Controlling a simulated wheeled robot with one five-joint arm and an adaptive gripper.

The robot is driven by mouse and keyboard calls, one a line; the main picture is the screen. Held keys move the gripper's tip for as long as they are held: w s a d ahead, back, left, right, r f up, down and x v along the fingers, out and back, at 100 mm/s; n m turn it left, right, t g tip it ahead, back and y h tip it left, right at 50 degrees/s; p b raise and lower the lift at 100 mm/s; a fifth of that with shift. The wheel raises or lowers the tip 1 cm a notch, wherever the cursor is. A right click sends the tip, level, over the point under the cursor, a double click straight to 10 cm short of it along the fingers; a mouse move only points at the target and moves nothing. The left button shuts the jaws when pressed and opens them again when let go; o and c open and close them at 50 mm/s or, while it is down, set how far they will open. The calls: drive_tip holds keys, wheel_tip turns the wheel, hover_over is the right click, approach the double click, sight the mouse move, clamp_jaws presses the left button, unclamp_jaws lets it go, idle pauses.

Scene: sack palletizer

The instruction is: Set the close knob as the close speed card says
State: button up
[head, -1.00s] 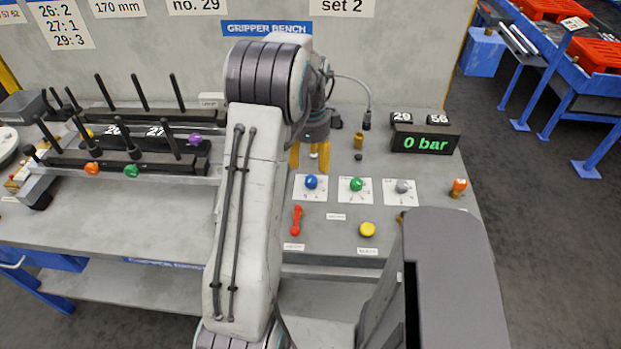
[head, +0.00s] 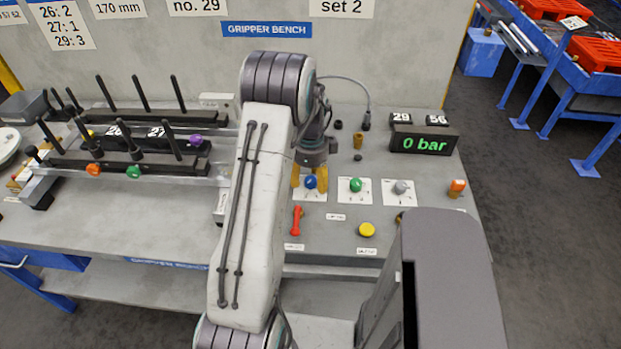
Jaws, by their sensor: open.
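Three knobs stand on white dial plates on the bench: a blue knob (head: 310,182), a green knob (head: 356,185) and a grey knob (head: 401,187). Their dial marks and labels are too small to read. My gripper (head: 309,178) is open, pointing down, with its yellow fingers on either side of the blue knob in the picture; contact cannot be told. A wall card (head: 68,25) reads "26: 2, 27: 1, 29: 3". Other cards read "no. 29" (head: 197,7) and "set 2" (head: 342,7). The cards' tops are cut off, so their headings are hidden.
A red lever (head: 297,219) and a yellow button (head: 367,230) lie in front of the knobs. An orange piece (head: 457,187) stands at right. A display (head: 424,143) reads "0 bar" behind. Racks with upright pegs (head: 130,160) fill the left.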

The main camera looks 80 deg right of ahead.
drive_tip(key=shift+o, duration=0.2)
clamp_jaws()
idle(0.5)
